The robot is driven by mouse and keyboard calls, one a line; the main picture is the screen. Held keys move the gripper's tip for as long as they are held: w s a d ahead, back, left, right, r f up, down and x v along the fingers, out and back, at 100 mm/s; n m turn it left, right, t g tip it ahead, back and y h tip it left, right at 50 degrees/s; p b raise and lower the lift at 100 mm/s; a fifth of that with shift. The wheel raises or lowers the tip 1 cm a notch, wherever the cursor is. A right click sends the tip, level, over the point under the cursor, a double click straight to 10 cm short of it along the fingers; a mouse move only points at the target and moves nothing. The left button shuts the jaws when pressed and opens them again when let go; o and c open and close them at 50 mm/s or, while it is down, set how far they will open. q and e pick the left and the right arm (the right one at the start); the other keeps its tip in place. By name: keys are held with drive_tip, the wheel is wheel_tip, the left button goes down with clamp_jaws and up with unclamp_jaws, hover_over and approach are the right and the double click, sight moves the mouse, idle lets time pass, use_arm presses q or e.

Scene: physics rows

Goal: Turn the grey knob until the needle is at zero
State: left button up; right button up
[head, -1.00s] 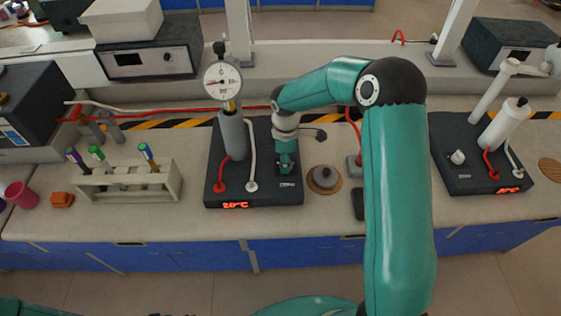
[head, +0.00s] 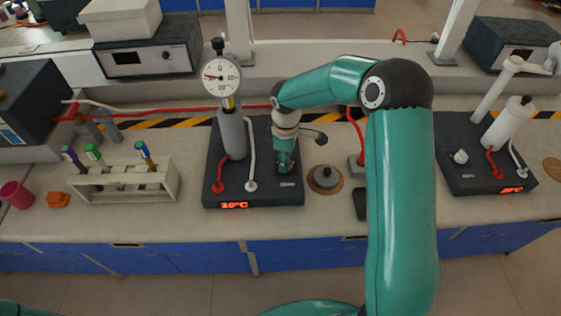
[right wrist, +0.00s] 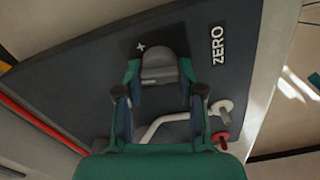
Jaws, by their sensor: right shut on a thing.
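The dial gauge (head: 221,78) stands atop a grey cylinder (head: 232,134) on a dark instrument box (head: 262,197). Its 0 mark is at the top, and the needle points left, slightly upward, well away from 0. My right gripper (head: 285,165) is at the right part of the box top, pointing down. In the right wrist view, the grey knob (right wrist: 158,66) sits between the two fingers of my right gripper (right wrist: 155,78), which are shut on it. A ZERO label (right wrist: 217,43) and a plus mark lie by it. The gripper hides the knob in the head view. My left gripper is out of view.
A rack (head: 126,184) with several coloured-cap tubes stands left of the box. White and red hoses rise from the box top. A second dark instrument (head: 478,183) stands at the right.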

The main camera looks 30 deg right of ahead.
drive_tip(key=shift+d+m+b, duration=0.15)
drive_tip(key=shift+m+b, duration=0.6)
drive_tip(key=shift+m, duration=0.35)
drive_tip(key=shift+d+m+b, duration=0.1)
drive_tip(key=shift+m+b, duration=0.6)
drive_tip(key=shift+m, duration=0.4)
drive_tip(key=shift+s+a+f+m+b, duration=0.1)
drive_tip(key=shift+m+b, duration=0.45)
drive_tip(key=shift+m, duration=0.4)
drive_tip(key=shift+s+a+f+m+b, duration=0.1)
drive_tip(key=shift+m+b, duration=0.4)
drive_tip(key=shift+m, duration=0.45)
idle(3.9)
